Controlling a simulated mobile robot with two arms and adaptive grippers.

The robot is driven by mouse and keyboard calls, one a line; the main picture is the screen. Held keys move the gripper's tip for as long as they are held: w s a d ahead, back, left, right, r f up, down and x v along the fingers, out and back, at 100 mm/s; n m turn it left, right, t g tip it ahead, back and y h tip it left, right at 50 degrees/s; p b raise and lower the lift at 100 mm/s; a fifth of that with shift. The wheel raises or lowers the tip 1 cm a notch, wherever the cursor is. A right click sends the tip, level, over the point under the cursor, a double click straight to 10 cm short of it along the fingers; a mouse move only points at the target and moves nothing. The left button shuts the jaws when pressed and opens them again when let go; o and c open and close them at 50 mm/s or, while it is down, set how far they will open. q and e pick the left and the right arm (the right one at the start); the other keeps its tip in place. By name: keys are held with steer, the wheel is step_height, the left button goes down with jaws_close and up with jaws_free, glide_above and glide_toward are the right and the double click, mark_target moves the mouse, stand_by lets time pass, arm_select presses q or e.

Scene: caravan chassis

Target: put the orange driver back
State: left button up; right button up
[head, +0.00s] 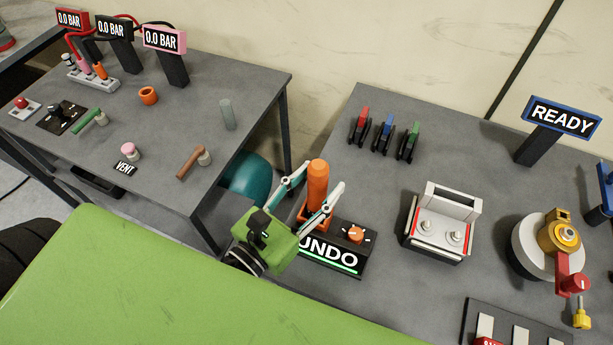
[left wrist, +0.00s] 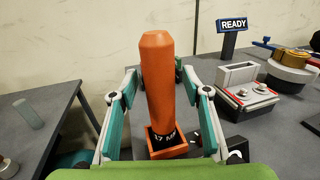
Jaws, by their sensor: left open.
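The orange driver (head: 317,186) stands upright on the right table, in an orange square holder beside the black UNDO box (head: 335,258). In the left wrist view the driver (left wrist: 158,85) rises from the orange holder (left wrist: 165,143), with a dark label reading "17" near its foot. My left gripper (head: 308,198) is open, with one finger on each side of the driver. In the left wrist view gaps show between both fingers and the driver. The driver's lower end is hidden in the holder. My right gripper is not in view.
On the right table are red, blue and green clips (head: 384,135), a white-topped box with two knobs (head: 437,225), a round device with a yellow top (head: 548,245) and a READY sign (head: 562,117). The left table (head: 185,105) stands apart, across a gap.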

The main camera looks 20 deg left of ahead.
arm_select(q)
steer(key=v, duration=1.2)
stand_by(0.6)
